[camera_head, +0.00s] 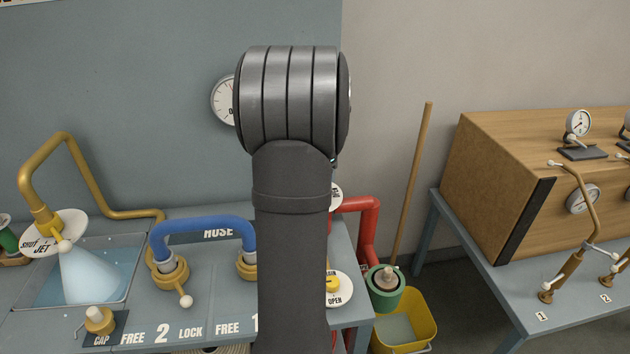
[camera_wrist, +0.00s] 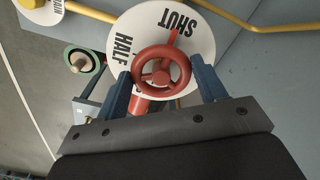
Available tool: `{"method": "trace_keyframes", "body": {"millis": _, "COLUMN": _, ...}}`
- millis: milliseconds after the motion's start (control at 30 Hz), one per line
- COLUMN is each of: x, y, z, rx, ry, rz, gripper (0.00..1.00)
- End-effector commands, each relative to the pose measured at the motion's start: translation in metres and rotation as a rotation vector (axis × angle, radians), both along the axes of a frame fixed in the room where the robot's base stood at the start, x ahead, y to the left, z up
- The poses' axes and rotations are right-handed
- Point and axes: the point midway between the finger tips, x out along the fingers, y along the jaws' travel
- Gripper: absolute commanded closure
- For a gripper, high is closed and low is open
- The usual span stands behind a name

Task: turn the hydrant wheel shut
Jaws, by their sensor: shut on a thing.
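The red hydrant wheel (camera_wrist: 162,77) shows in the wrist view, with a round rim, spokes and a hub. Behind it is a white dial (camera_wrist: 132,22) marked SHUT and HALF. A red pointer (camera_wrist: 172,37) reaches from behind the wheel to the edge of the SHUT word. My gripper (camera_wrist: 163,78) is shut on the wheel, one blue finger on each side of the rim. In the head view my arm hides the wheel and gripper; only the edge of a white dial (camera_head: 336,197) shows beside it.
A blue hose (camera_head: 200,228) and a water basin (camera_head: 75,270) are at left. A bench (camera_head: 540,300) with a wooden box (camera_head: 520,150) stands at right.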

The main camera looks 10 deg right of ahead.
Motion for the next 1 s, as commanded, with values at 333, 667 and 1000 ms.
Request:
{"method": "trace_keyframes", "body": {"millis": 333, "x": 0.0004, "y": 0.0003, "z": 0.0009, "rx": 0.000, "ry": -0.001, "rz": -0.043, "gripper": 0.59}}
{"method": "trace_keyframes", "body": {"millis": 667, "x": 0.0005, "y": 0.0003, "z": 0.0009, "rx": 0.000, "ry": -0.002, "rz": -0.043, "gripper": 0.26}}
{"method": "trace_keyframes", "body": {"millis": 1000, "x": 0.0004, "y": 0.0001, "z": 0.0007, "rx": 0.001, "ry": -0.001, "rz": -0.042, "gripper": 0.14}}
